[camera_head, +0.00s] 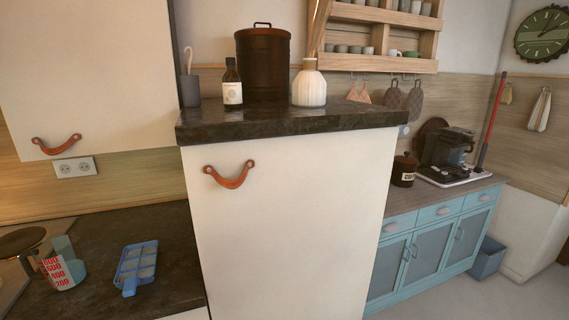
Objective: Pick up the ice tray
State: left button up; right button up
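The blue ice tray (138,262) lies flat on the dark lower counter at the bottom left. Its pale compartments face up, and a short tab or handle points toward the front edge. Nothing covers it. Neither of my grippers shows in the head view.
A measuring cup (61,268) with red markings stands left of the tray on the dark counter (180,235). A tall white cabinet (285,230) rises right of the counter. A bottle (232,85), a dark canister (263,62) and a white vase (309,84) stand on its top.

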aim_at(137, 268)
jog(key=k+l+z, duration=0.15)
jog(key=k, duration=0.3)
jog(key=k+l+z, duration=0.2)
jog(key=k+l, duration=0.15)
jog(key=u, duration=1.3)
jog(key=k+j, duration=0.05)
